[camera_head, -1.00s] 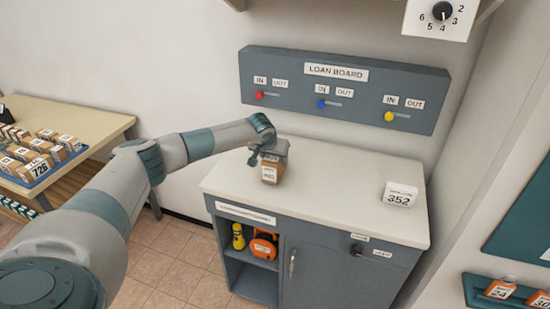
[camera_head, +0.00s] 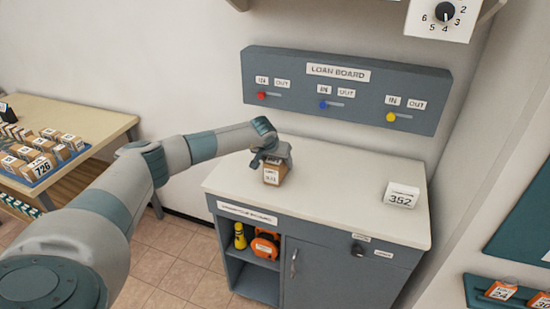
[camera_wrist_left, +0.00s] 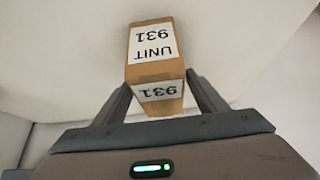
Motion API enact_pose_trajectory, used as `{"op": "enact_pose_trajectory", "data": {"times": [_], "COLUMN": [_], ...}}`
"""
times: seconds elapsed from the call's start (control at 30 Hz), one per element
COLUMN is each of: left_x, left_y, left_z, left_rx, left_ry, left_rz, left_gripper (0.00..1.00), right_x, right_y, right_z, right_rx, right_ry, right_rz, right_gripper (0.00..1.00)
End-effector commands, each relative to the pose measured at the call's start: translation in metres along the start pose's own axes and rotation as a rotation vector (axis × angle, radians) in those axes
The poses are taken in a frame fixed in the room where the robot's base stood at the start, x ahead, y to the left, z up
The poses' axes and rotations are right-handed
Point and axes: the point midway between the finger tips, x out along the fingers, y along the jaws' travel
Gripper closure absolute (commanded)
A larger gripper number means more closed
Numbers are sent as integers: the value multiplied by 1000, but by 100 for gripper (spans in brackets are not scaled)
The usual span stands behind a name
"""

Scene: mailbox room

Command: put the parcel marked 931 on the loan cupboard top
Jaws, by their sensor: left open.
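The parcel marked 931 (camera_head: 273,175) is a small brown box with white labels, upright on the loan cupboard top (camera_head: 325,196) near its left part. In the left wrist view the parcel (camera_wrist_left: 152,52) shows "UNIT 931" upside down. My left gripper (camera_head: 272,160) is at the parcel from above and behind. In the left wrist view its fingers (camera_wrist_left: 158,100) stand open on either side of the parcel, with a gap visible at least on the right. My right gripper is not in view.
A white sign reading 352 (camera_head: 402,195) stands at the right of the cupboard top. The loan board (camera_head: 345,90) is on the wall behind. A table (camera_head: 85,117) with several parcels is at the left. The middle of the cupboard top is clear.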

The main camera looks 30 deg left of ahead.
Motion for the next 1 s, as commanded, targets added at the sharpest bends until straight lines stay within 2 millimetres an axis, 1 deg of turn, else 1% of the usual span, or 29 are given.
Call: {"op": "enact_pose_trajectory", "data": {"times": [0.1,0.17,0.37,0.57,0.8,0.9,1.0], "left_x": [-4,-5,-24,-54,-95,-108,-116], "left_y": [0,0,0,0,0,0,0], "left_z": [-2,-1,-1,-1,-1,-1,-1], "left_rx": [0,0,1,2,2,1,0], "left_ry": [0,1,2,4,3,2,2], "left_rz": [0,0,1,1,1,0,1], "left_gripper": [35,35,35,35,35,35,35], "right_x": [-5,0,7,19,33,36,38], "right_y": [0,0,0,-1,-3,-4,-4], "right_z": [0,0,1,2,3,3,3], "right_rx": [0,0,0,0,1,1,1], "right_ry": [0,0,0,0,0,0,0], "right_rz": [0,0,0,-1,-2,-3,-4], "right_gripper": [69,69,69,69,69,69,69]}}
